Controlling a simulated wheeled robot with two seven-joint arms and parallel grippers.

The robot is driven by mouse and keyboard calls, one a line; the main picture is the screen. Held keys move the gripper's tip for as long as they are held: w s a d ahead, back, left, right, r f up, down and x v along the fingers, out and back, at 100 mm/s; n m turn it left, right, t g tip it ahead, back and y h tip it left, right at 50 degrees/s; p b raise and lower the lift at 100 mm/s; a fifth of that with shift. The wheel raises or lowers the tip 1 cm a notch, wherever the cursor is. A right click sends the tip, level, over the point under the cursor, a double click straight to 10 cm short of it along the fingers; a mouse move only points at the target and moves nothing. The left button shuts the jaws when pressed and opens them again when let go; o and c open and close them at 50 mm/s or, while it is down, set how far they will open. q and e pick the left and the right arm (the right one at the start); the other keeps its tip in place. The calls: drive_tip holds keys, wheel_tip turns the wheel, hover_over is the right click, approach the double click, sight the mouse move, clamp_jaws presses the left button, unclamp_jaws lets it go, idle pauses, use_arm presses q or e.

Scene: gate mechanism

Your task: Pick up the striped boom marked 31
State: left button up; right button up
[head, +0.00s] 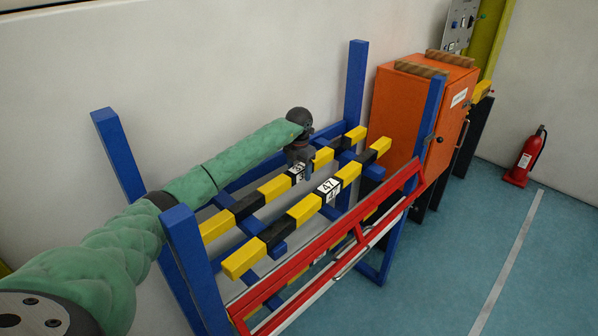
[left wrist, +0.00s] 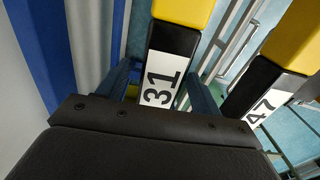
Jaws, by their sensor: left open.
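The striped boom marked 31 (head: 275,187) is yellow and black and lies across the blue rack (head: 355,80), on the side nearer the wall. My left gripper (head: 304,170) is over its middle, at the white number label. In the left wrist view the boom (left wrist: 172,48) runs between the two open fingers (left wrist: 160,88), and its "31" label shows. Whether the fingers touch the boom I cannot tell. The gripper partly hides the label in the head view. My right gripper is not in view.
A similar boom marked 47 (head: 305,208) lies parallel and close on the front side; it also shows in the left wrist view (left wrist: 262,75). A red and white gate frame (head: 300,262) crosses the rack's front. An orange cabinet (head: 410,110) stands at its right end.

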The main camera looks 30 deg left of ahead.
use_arm(q)
drive_tip(key=shift+c, duration=0.4)
clamp_jaws()
drive_tip(key=shift+r, duration=0.1)
